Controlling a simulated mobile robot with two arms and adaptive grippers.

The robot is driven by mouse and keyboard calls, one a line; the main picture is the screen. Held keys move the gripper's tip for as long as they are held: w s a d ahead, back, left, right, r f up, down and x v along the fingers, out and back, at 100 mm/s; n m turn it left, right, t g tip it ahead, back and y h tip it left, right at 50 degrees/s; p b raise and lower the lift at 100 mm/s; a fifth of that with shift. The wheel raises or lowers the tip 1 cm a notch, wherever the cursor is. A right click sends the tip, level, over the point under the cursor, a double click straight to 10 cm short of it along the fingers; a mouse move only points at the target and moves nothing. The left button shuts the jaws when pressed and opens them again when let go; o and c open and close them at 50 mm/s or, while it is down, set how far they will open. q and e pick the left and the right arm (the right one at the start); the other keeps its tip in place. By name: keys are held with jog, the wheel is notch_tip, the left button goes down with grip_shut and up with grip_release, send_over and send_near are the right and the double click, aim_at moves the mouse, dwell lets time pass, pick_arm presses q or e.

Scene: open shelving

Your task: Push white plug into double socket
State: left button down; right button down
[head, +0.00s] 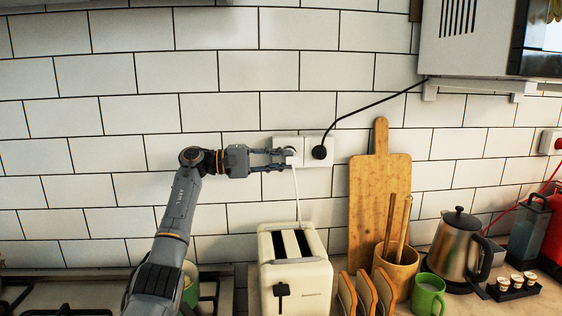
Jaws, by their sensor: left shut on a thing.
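The double socket (318,180) is a white plate on the tiled wall above the toaster. A black plug (320,152) sits in its right half. My left gripper (288,159) is shut on the white plug (290,152) in front of the left half. A white cord (297,205) hangs from the white plug down toward the toaster. The plug's pins are hidden, so I cannot tell whether it is seated in the socket. My right gripper is not in view.
A cream toaster (296,277) stands below the socket. A wooden cutting board (362,195) leans on the wall to the right, behind a utensil holder (396,268). A black cable (380,102) runs up to the wall unit (455,55). A kettle (455,245) and green mug (428,295) stand farther right.

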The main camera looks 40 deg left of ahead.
pick_arm(q)
jog(key=shift+b, duration=0.55)
dwell(0.7)
jog(key=shift+a, duration=0.1)
dwell(0.3)
jog(key=shift+w+a+p, duration=0.2)
jog(key=shift+w+p, duration=0.05)
jog(key=shift+p, duration=0.25)
jog(key=shift+w+a+p, duration=0.7)
jog(key=shift+a+p, duration=0.15)
jog(key=shift+p, duration=0.4)
jog(key=c, duration=1.1)
grip_release()
jog(key=shift+c, duration=0.2)
jog(key=shift+s+a, duration=0.1)
jog(key=v, duration=1.1)
jog(key=shift+s+a, duration=0.3)
